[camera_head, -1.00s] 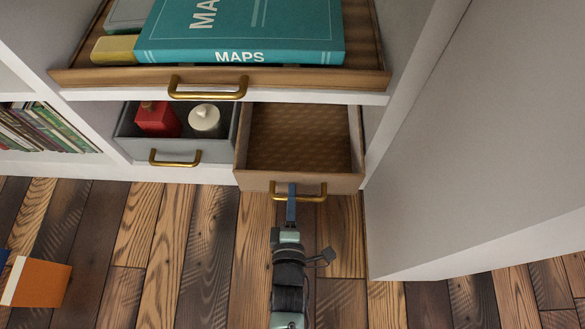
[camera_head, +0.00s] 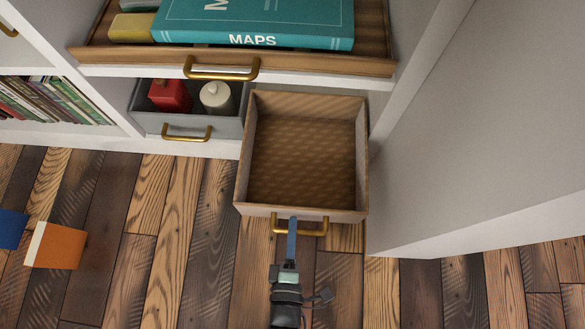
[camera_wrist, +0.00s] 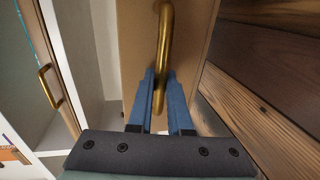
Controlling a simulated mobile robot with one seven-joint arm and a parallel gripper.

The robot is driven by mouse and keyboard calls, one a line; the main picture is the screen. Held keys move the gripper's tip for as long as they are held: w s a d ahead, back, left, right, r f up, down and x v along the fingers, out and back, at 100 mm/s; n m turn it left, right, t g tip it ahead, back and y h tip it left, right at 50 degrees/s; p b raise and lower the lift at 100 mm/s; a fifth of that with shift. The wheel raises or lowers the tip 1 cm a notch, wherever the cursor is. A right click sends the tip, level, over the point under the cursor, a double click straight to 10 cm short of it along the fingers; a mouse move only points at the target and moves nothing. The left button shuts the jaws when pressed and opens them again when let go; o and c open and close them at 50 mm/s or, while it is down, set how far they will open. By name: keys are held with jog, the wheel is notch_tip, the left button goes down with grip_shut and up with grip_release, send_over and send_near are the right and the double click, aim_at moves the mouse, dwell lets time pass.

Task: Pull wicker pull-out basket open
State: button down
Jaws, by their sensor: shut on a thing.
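The wicker pull-out basket (camera_head: 302,158) is a tan, empty, open-topped drawer that stands well out from the lower right opening of the white shelf unit. A brass bar handle (camera_head: 316,230) is on its front. My gripper (camera_head: 292,226) is shut on this handle. In the wrist view the two blue fingers of my gripper (camera_wrist: 160,88) close around the brass handle (camera_wrist: 164,45), with the basket's tan front (camera_wrist: 190,40) behind it. The inside of the basket does not show in the wrist view.
A grey drawer (camera_head: 215,125) with a red bottle and a white bottle is left of the basket. Above is a wooden tray (camera_head: 330,61) with a MAPS book (camera_head: 260,15). A white panel (camera_head: 480,130) stands at right. An orange box (camera_head: 57,246) lies on the floor at left.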

jog(key=c, duration=0.8)
grip_release()
jog(key=shift+c, duration=0.2)
jog(key=p+v, duration=0.4)
jog(key=v, duration=0.9)
jog(key=shift+p, duration=0.35)
